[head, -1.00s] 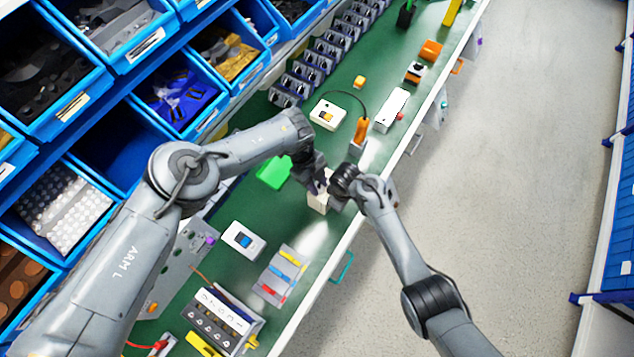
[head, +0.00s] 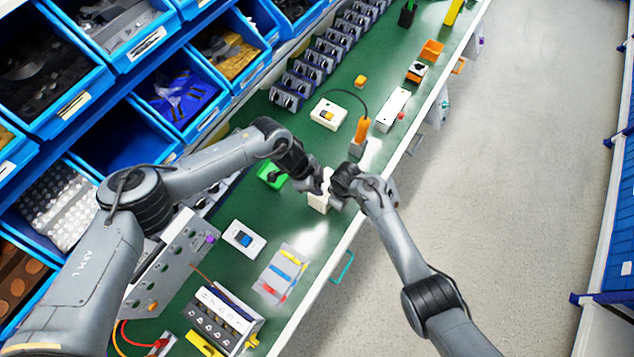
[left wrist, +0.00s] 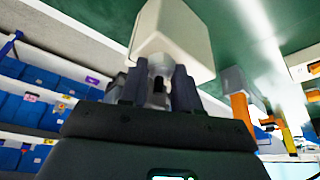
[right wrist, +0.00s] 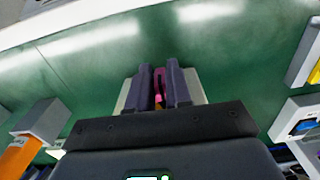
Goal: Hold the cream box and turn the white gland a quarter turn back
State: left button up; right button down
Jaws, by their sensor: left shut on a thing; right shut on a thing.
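The cream box (head: 317,203) stands near the front edge of the green bench, between my two grippers. My right gripper (head: 338,190) is shut on the box from the right side; in the right wrist view the box (right wrist: 197,88) shows on both sides of the fingers, with a pink and red part between them. My left gripper (head: 318,184) is at the box's other side. In the left wrist view its fingers (left wrist: 157,88) are shut around the white gland (left wrist: 160,66), which sticks out of the box (left wrist: 172,35). The gland's turn angle cannot be told.
A white switch box (head: 243,240) and a grey plate with coloured bars (head: 283,273) lie nearer. An orange-handled tool (head: 361,130) stands beyond. Blue bins (head: 180,95) line the left.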

pick_arm(q)
jog(key=shift+s+n, duration=0.15)
jog(key=shift+n, duration=0.45)
jog(key=shift+t, duration=0.3)
jog(key=o, duration=1.1)
jog(key=shift+r, duration=0.1)
jog(key=v, duration=1.1)
jog(key=shift+a+r, duration=0.25)
jog(key=shift+r, duration=0.1)
